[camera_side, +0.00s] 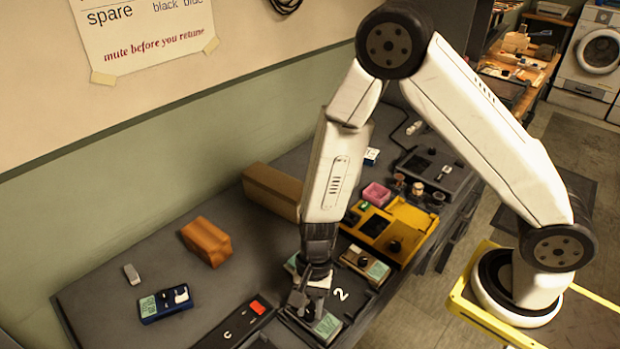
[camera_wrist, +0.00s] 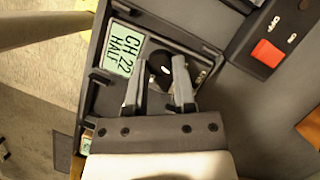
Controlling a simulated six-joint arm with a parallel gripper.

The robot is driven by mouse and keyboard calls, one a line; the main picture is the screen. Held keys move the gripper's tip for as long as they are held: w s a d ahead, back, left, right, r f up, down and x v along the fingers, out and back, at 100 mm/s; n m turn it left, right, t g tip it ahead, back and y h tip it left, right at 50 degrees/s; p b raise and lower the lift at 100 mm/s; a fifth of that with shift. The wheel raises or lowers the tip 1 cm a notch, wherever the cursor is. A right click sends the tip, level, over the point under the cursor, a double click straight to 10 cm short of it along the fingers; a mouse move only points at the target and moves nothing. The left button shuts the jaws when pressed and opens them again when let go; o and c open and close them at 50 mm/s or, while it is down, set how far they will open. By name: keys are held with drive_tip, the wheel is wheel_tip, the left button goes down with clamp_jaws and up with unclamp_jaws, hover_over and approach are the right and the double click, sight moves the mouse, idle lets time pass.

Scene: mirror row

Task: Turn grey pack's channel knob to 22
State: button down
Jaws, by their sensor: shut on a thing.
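The pack under my gripper shows in the wrist view with a pale green display (camera_wrist: 122,50). The display reads "CH 22", with a second line that looks like "HALF". Its round black knob (camera_wrist: 160,64) has a light mark and sits between my fingertips. My gripper (camera_wrist: 163,72) is shut on this knob, one finger on each side. In the side view my gripper (camera_side: 306,304) points down over the pack, whose green display (camera_side: 327,324) shows beside the fingers. The knob is hidden there, and the pack's body colour is hard to tell.
A dark panel with a red on/off switch (camera_wrist: 268,52) lies beside the pack.

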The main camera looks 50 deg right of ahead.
sight(310, 301)
drive_tip(key=shift+n+g+h, duration=0.3)
drive_tip(key=shift+n, duration=0.6)
drive_tip(key=shift+c, duration=2.1)
unclamp_jaws()
drive_tip(key=shift+w+r, duration=0.1)
drive_tip(key=shift+v, duration=3.8)
